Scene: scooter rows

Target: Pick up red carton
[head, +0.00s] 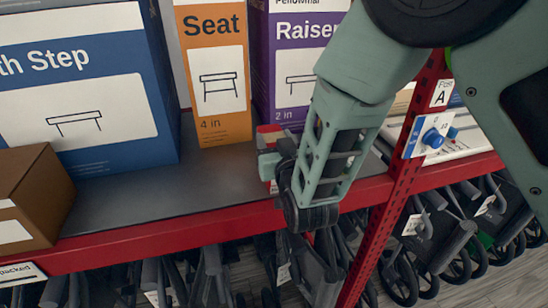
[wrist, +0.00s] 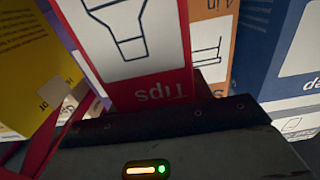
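The red carton (head: 269,129) stands near the front edge of the shelf in the head view, mostly hidden behind my gripper. In the wrist view, the red carton (wrist: 150,92) fills the upper middle, with a white panel and the word "Tips" upside down. My gripper (head: 268,160) is right at the carton, and one pale green finger overlaps its near face. The other finger is hidden. The wrist view shows only the dark gripper body (wrist: 165,135) close below the carton, so I cannot tell whether the fingers are closed on it.
An orange Seat box (head: 216,110), a purple Raiser box (head: 290,75) and a blue Step box (head: 90,90) stand behind and left. A brown box (head: 35,195) is at far left. A red post (head: 405,165) rises right of my gripper. Grey shelf (head: 150,205) between is clear.

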